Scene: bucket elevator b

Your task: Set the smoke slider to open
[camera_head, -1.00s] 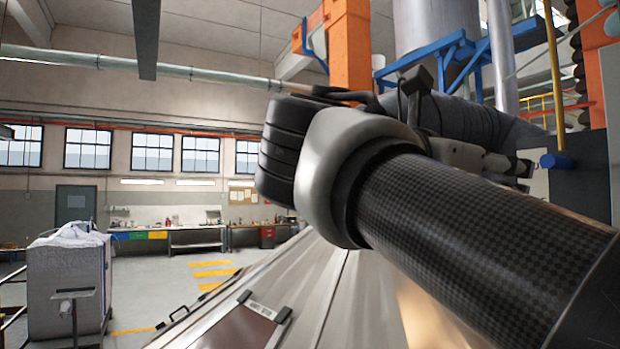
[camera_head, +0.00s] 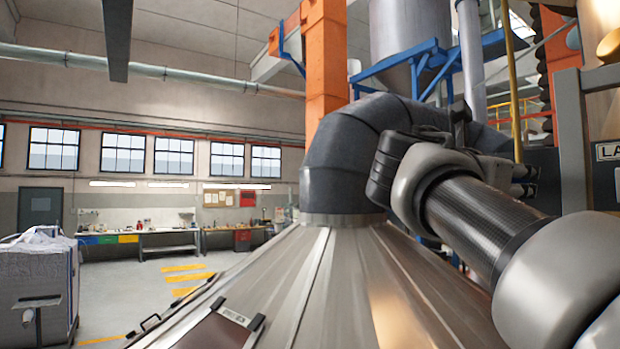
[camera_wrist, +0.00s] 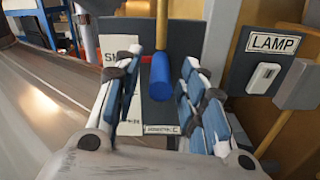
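A blue cylindrical handle (camera_wrist: 161,77) hangs at the end of a yellow rod (camera_wrist: 162,22) in front of a dark panel (camera_wrist: 185,50). A white sign (camera_wrist: 122,75) stands left of the handle; its lettering is mostly hidden by a finger, so I cannot confirm that this is the smoke slider. My gripper (camera_wrist: 163,92) is open, its blue-padded fingers on either side of the handle in the picture, with gaps to both. In the head view the yellow rod (camera_head: 513,85) runs down behind my arm, and the handle is hidden.
A LAMP sign (camera_wrist: 274,43) with a white switch (camera_wrist: 264,78) is right of the panel. A sloping metal cover (camera_head: 340,285) and a large grey duct bend (camera_head: 340,155) lie left of my arm. A grey post (camera_head: 573,140) stands at the right.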

